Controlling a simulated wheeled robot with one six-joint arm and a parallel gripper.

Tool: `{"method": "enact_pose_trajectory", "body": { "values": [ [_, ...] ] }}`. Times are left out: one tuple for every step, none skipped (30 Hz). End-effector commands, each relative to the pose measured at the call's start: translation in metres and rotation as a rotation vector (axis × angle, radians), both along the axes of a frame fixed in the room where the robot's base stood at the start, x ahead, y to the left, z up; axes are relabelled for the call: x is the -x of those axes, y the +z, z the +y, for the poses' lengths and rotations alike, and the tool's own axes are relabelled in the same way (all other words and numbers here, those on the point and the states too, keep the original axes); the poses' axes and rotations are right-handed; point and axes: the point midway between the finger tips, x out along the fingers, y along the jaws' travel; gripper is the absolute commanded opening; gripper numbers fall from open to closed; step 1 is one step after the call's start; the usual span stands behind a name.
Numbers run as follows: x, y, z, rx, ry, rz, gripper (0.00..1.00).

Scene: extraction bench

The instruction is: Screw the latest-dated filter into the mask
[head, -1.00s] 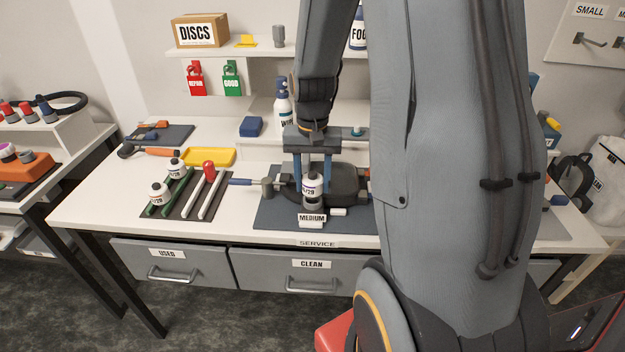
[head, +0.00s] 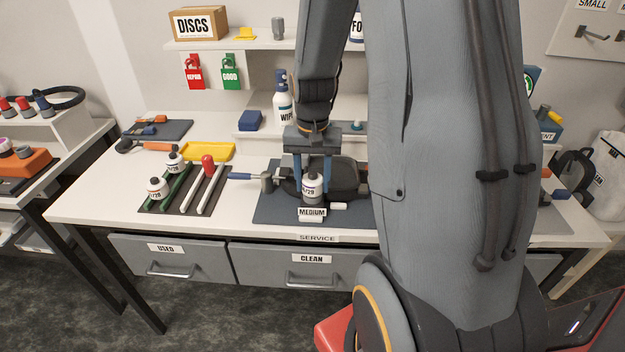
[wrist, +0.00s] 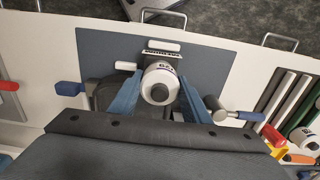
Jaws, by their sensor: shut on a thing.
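My gripper (head: 312,180) is shut on a white filter (head: 312,191) with a dark top and a label ending in "/29". The filter is upright at the front of the dark mask (head: 346,176), just behind the "MEDIUM" label. The wrist view shows the filter (wrist: 160,84) between my two blue fingers, over the mask. I cannot tell whether its thread is engaged. Two other white filters, a nearer one (head: 157,188) and a farther one (head: 174,163), stand on the green rails at left. Their full dates are too small to read.
The mask lies on a blue-grey mat (head: 275,214). A hammer-like tool (head: 262,180) is just left of the mask. White rails and a red-topped item (head: 208,166) lie beside the green rails. A yellow tray (head: 208,151) is behind. Bare white bench shows at front left.

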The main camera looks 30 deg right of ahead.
Motion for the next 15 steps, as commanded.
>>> {"method": "enact_pose_trajectory", "body": {
  "values": [
    [0.0,0.0007,-0.0001,0.0,-0.031,0.0,0.16],
    [0.0001,0.0009,-0.0001,0.0,-0.06,0.0,0.16],
    [0.0001,0.0011,0.0,0.0,-0.106,0.0,0.16],
    [0.0001,0.0012,0.0,0.0,-0.144,0.0,0.16],
    [0.0001,0.0013,0.0,0.0,-0.183,0.0,0.16],
    [0.0002,0.0014,-0.0001,0.0,-0.234,0.0,0.16],
    [0.0002,0.0014,-0.0001,0.0,-0.272,0.0,0.16],
    [0.0002,0.0013,-0.0001,0.0,-0.311,0.0,0.16],
    [0.0003,0.0013,-0.0001,0.0,-0.361,0.0,0.16],
    [0.0003,0.0012,-0.0001,0.0,-0.399,0.0,0.16],
    [0.0004,0.0011,-0.0001,0.0,-0.437,0.0,0.16],
    [0.0004,0.0009,-0.0001,0.0,-0.487,0.001,0.16],
    [0.0005,0.0008,0.0,0.0,-0.525,0.001,0.16],
    [0.0005,0.0007,0.0,0.0,-0.563,0.001,0.16],
    [0.0005,0.0006,0.0,0.0,-0.611,0.001,0.16]
  ]
}}
